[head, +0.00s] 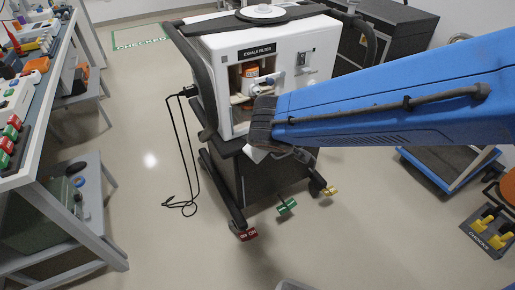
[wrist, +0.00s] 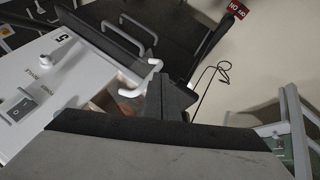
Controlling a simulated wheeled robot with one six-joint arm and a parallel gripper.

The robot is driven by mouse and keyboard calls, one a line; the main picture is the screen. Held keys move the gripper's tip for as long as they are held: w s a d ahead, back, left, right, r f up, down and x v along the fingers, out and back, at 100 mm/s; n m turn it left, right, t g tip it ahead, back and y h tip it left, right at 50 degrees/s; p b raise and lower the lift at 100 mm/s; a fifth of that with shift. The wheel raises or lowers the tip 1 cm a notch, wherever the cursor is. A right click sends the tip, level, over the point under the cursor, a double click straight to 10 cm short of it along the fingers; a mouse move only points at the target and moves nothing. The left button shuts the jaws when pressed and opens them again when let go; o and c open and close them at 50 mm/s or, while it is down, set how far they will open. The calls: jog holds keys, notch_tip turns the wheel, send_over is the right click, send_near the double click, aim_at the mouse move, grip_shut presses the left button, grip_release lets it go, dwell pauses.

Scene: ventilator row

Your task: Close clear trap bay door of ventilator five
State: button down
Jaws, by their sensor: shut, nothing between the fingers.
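Ventilator five (head: 222,52) is a white cabinet on a black wheeled stand, with "EXHALE FILTER" on its front. It also shows in the wrist view (wrist: 75,65), with a "5" on it. Its lit bay holds an orange-topped item (head: 250,70) and white and blue parts. A clear door pane is hard to make out, so I cannot tell its angle. A white bent handle-like piece (wrist: 153,66) shows in the wrist view beside my gripper. My gripper (wrist: 172,92) is shut and empty, close by the bay's front; whether it touches that piece is unclear. My blue arm hides the lower right of the bay.
A black cable (head: 186,150) hangs at the ventilator's left and loops on the floor. Red, green and yellow tags (head: 248,234) mark the stand's feet. A workbench (head: 45,110) stands left, and a blue-edged platform (head: 450,170) right. Floor in front is open.

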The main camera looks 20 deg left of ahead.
jog(key=w+n+y, duration=0.1)
jog(key=w+n, duration=0.1)
jog(key=w, duration=1.4)
jog(key=shift+a+g, duration=0.2)
jog(key=shift+g, duration=0.1)
jog(key=shift+r, duration=0.1)
